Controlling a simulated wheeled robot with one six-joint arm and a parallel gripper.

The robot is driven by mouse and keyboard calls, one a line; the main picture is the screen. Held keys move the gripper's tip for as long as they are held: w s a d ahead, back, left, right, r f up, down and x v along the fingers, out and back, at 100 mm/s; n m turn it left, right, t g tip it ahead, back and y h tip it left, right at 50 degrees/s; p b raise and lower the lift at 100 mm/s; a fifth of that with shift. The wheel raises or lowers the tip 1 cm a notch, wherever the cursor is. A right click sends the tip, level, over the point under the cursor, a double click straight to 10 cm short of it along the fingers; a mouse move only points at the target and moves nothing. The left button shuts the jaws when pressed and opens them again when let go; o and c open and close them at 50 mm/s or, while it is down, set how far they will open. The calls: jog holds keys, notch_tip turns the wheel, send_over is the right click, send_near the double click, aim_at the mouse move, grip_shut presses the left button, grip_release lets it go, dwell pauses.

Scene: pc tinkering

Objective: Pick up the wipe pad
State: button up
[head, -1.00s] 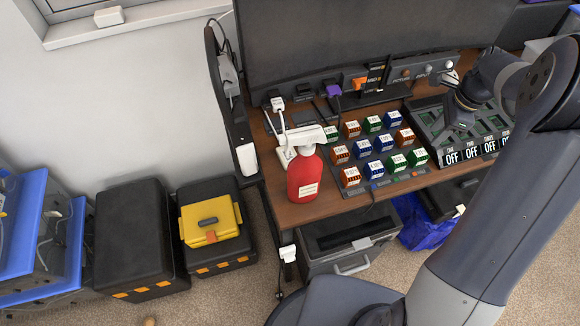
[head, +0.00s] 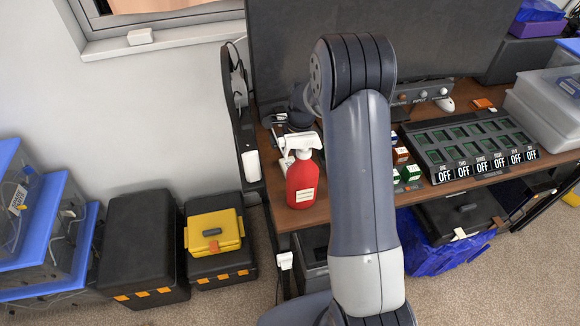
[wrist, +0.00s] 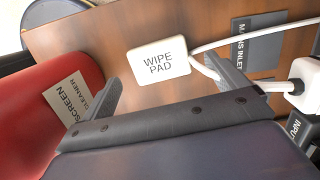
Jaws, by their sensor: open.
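The wipe pad (wrist: 160,63) is a small white rounded rectangle with dark lettering, lying on the brown desk in the wrist view. My gripper (wrist: 165,70) is open, with one finger on each side of the pad's near part in the picture. No contact between the fingers and the pad is visible. In the head view I cannot make out the pad. My arm hides much of the desk there.
The red screen cleaner bottle (wrist: 35,115) stands close to the left finger; it also shows in the head view (head: 302,185). A white cable and plug (wrist: 303,85) lie to the right, by a mains inlet label (wrist: 258,52). A monitor (head: 430,40) stands behind.

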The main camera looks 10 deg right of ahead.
jog(key=shift+a+f, duration=0.2)
jog(key=shift+f, duration=0.45)
jog(key=shift+a+f, duration=0.2)
jog(key=shift+f, duration=0.4)
jog(key=shift+c, duration=0.5)
jog(key=c, duration=0.9)
jog(key=shift+r, duration=0.15)
jog(key=shift+c, duration=0.2)
notch_tip(320, 180, up, 18)
